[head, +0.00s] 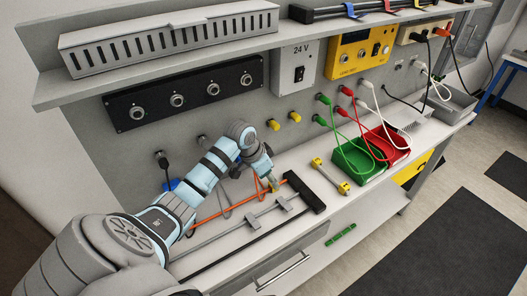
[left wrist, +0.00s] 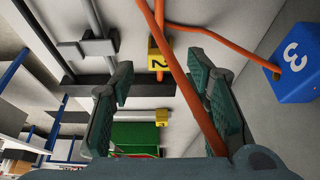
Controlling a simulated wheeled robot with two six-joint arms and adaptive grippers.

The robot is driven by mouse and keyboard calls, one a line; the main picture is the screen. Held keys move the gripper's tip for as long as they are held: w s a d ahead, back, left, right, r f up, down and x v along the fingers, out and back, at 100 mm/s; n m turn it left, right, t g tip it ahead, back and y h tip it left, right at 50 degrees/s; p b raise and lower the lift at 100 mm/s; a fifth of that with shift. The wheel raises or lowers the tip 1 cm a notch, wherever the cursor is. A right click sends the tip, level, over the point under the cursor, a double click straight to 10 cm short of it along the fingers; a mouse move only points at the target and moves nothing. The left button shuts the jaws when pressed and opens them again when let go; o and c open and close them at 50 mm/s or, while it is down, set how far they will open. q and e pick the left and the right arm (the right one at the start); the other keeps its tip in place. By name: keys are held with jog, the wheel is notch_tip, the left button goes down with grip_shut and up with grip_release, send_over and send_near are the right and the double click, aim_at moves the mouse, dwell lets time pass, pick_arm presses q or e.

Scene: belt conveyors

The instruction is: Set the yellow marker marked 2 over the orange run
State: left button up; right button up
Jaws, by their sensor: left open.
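In the left wrist view a yellow marker (left wrist: 156,54) with a black 2 lies beyond and between the fingertips of my left gripper (left wrist: 162,80). The gripper is open and apart from the marker. The orange run (left wrist: 183,82) crosses in front of the right finger; a thinner orange line passes by the marker, but I cannot tell whether the marker sits over it. In the head view my left gripper (head: 268,182) is low over the bench by the end of the orange run (head: 240,204). My right gripper is not in view.
A blue block marked 3 (left wrist: 296,64) has an orange line at it. Grey rails with clips (head: 284,202) and a black end block (head: 304,191) lie close by. A yellow-ended grey piece (head: 331,178), a green tray (head: 352,168) and a red tray (head: 385,145) stand to the right.

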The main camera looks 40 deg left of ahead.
pick_arm(q)
jog(key=v, duration=0.9)
jog(key=shift+s, duration=0.1)
